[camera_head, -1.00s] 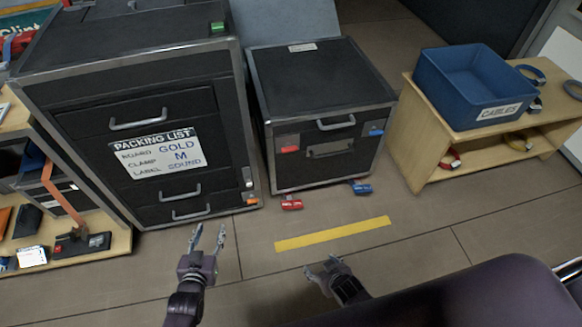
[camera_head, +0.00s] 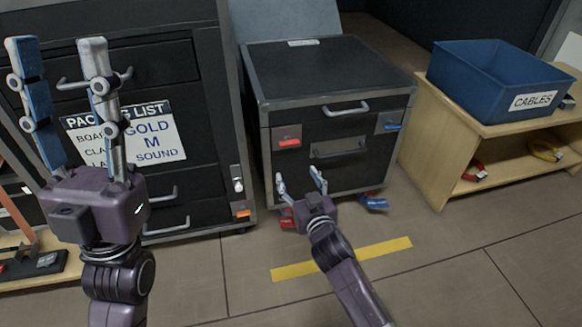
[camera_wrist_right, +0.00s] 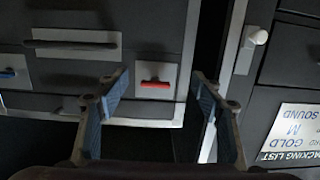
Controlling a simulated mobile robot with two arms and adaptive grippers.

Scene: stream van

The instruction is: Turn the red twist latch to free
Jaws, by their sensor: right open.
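The red twist latch (camera_head: 289,143) is on the upper left of the front of the smaller black case (camera_head: 330,75). Its red bar lies level on a pale plate. My right gripper (camera_head: 298,175) is open and empty, below the latch in the head view. In the right wrist view the red latch (camera_wrist_right: 157,84) shows between the spread fingertips of my right gripper (camera_wrist_right: 160,75), not held; I cannot tell the remaining distance. My left gripper (camera_head: 57,45) is open and empty, raised in front of the large black case (camera_head: 200,75).
A blue latch (camera_head: 390,127) is on the case's right side, with a handle (camera_head: 346,108) between. Red (camera_head: 287,222) and blue (camera_head: 374,202) pieces sit low at the case's foot. A shelf (camera_head: 420,170) with a blue bin (camera_head: 470,85) stands right.

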